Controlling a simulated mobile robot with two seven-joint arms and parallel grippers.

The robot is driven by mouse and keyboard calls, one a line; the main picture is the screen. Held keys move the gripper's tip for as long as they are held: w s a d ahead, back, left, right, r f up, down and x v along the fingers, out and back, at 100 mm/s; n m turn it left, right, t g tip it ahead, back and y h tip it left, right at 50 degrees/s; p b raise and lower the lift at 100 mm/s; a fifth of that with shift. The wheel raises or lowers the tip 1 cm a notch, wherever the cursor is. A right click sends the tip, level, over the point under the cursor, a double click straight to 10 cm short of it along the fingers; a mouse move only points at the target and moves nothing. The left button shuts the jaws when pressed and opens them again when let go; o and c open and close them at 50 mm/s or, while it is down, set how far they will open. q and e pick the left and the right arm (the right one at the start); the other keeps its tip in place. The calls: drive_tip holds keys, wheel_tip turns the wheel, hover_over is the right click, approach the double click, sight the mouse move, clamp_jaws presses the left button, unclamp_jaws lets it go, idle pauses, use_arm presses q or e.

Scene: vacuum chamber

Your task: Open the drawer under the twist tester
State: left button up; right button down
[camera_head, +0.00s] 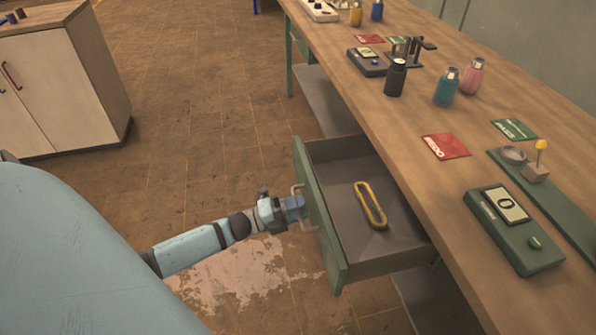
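The drawer (322,222) has a green front and a grey inside, and it stands well out from under the wooden bench. A yellow oblong loop (370,205) lies on its floor. My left gripper (297,207) is at the pale handle (308,228) on the drawer's front, with its blue fingers closed about the bar. A green device with a display and round knob (515,232) stands on the bench, beside a green base (545,200) with a small dish and yellow-topped post. I cannot tell for sure which one is the twist tester. My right gripper is out of view.
The bench (400,130) also bears a red card (446,146), several bottles such as a teal one (446,87), and a dark device (367,62). A white cabinet (65,90) stands at the upper left. The tiled floor between is clear.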

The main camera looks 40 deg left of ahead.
use_arm(q)
drive_tip(key=v, duration=1.3)
drive_tip(key=shift+s+a+p, duration=0.25)
drive_tip(key=shift+s+p, duration=0.1)
drive_tip(key=shift+p, duration=0.05)
